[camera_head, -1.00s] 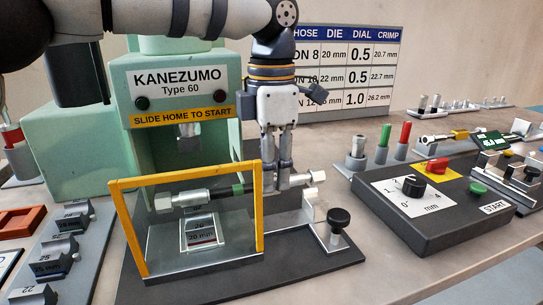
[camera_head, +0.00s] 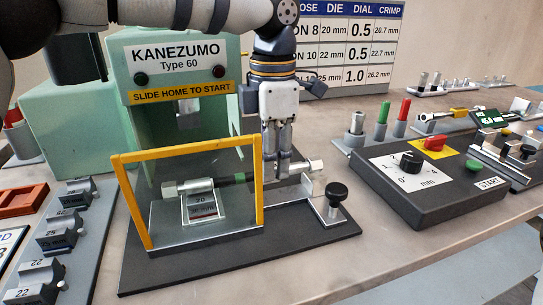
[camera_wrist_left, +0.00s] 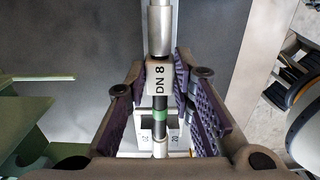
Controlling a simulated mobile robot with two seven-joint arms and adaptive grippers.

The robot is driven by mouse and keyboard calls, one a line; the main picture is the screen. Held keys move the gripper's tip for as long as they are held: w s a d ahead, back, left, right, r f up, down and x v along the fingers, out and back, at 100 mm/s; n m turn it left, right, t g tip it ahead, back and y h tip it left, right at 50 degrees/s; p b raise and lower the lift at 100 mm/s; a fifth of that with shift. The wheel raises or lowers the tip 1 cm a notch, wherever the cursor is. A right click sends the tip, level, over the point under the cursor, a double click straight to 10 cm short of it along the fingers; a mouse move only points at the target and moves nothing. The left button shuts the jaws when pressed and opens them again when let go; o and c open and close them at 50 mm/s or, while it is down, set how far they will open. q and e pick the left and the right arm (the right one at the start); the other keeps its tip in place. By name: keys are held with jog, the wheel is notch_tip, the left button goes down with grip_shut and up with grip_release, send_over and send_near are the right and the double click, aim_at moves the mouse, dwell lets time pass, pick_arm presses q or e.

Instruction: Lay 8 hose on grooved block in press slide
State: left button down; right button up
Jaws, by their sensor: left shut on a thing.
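My left gripper (camera_head: 281,172) is shut on the DN 8 hose, near its right end. The hose (camera_head: 239,178) is short and black with a green band and silver end fittings. It lies roughly level across the press slide, its left fitting passing over the grooved block (camera_head: 203,209). I cannot tell whether it touches the groove. The block is marked 20 and sits in the slide (camera_head: 163,237) behind a clear guard with a yellow frame (camera_head: 130,205). In the left wrist view the DN 8 tag (camera_wrist_left: 160,80) shows between the purple finger pads. My right gripper is out of view.
The green press (camera_head: 180,68) stands behind the slide. A bracket and black knob (camera_head: 337,193) stand at the slide's right. A dial box (camera_head: 427,200) is further right. A rack of spare grooved blocks (camera_head: 75,230) lies at left.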

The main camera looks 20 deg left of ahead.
pick_arm(q)
jog(key=shift+f, duration=0.4)
dwell(0.7)
jog(key=c, duration=1.3)
grip_release()
jog(key=shift+f, duration=0.1)
notch_tip(320, 180, up, 12)
